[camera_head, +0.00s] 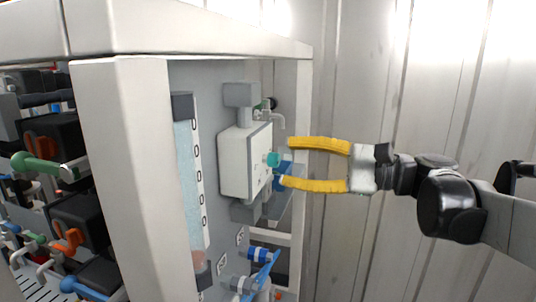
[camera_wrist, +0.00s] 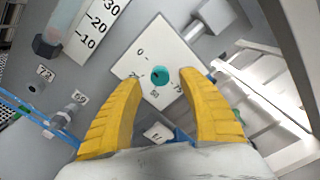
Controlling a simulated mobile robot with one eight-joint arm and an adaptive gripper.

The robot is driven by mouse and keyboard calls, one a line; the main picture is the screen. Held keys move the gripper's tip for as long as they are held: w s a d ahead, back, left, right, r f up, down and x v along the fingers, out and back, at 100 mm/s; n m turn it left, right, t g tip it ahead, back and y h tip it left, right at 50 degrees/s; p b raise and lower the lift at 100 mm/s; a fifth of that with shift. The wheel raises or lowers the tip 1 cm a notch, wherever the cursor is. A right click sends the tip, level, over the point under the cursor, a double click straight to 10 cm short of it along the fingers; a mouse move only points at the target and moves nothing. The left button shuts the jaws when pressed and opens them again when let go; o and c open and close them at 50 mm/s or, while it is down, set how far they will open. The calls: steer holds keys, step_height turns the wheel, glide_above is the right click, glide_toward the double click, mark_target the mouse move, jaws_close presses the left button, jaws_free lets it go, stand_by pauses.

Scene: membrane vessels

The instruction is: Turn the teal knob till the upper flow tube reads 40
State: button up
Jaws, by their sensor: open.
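The teal knob (camera_head: 273,159) sits on the face of a white box inside the frame. In the wrist view the teal knob (camera_wrist: 160,75) is at the centre of a white dial plate (camera_wrist: 150,50) with printed marks. My gripper (camera_head: 287,162) has two yellow fingers, spread open. In the wrist view my gripper (camera_wrist: 158,80) has one finger on each side of the knob, with gaps to it; I cannot tell the depth exactly. A tall flow tube (camera_head: 187,185) with a scale stands left of the box. Its reading is not legible in the head view.
A white frame post (camera_head: 130,180) stands left of the flow tube. Valves with green handles (camera_head: 45,166) and orange handles (camera_head: 70,240) are at the far left. A blue valve handle (camera_head: 262,275) is below the box. A corrugated wall (camera_head: 430,90) is behind my arm.

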mark_target(279, 160)
steer(key=shift+x, duration=1.7)
steer(key=shift+c, duration=0.4)
jaws_close()
